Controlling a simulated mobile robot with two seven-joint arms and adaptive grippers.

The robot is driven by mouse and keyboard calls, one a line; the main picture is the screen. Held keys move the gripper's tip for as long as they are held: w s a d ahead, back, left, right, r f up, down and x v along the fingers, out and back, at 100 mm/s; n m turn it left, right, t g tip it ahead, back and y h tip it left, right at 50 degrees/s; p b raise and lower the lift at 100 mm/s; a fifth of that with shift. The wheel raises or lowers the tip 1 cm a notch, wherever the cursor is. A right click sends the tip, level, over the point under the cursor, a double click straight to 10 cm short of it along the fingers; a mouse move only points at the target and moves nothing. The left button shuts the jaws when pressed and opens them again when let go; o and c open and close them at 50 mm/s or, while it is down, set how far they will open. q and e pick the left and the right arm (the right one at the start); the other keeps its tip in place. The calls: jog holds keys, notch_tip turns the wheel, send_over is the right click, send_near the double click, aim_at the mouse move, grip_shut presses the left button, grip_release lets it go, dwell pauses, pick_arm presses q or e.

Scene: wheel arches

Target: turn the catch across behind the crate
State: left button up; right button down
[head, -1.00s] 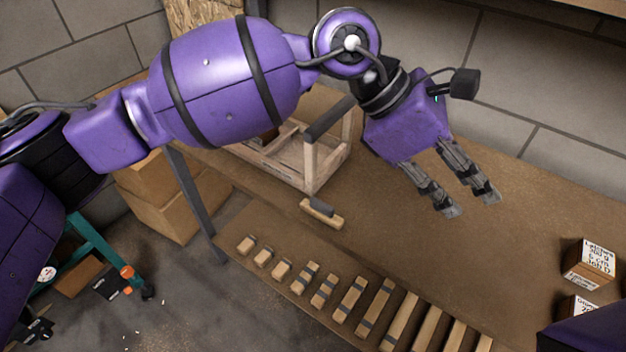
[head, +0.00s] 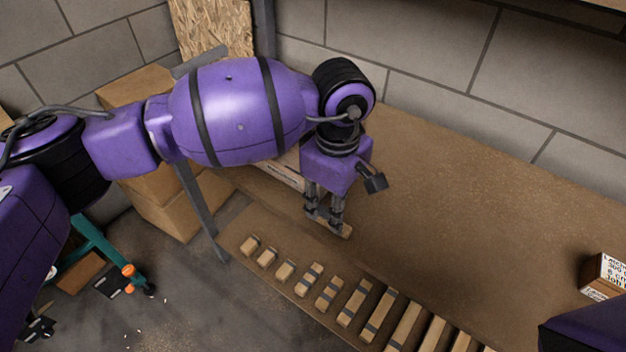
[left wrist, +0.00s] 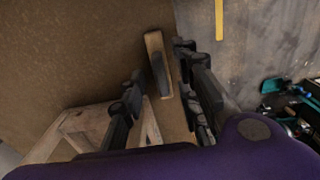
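The catch (head: 340,229), a small pale wooden bar with a dark strip, sits near the bench's front edge. In the left wrist view the catch (left wrist: 155,50) lies just beyond and between my finger tips. My left gripper (head: 324,214) points down over it, open, with fingers apart; it also shows in the left wrist view (left wrist: 160,66). I cannot tell whether a finger touches the catch. The wooden crate (head: 284,173) is mostly hidden behind my left arm; part of its frame (left wrist: 75,128) shows in the left wrist view. My right gripper is out of view.
The bench top (head: 450,190) is clear to the right of the catch. A row of several wooden blocks (head: 355,302) lies along a lower board in front. A labelled box (head: 604,275) stands at the right. Cardboard boxes (head: 180,210) stand beyond the bench's left end.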

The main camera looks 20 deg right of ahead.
pick_arm(q)
jog(key=shift+f, duration=0.55)
jog(key=shift+c, duration=0.2)
grip_shut()
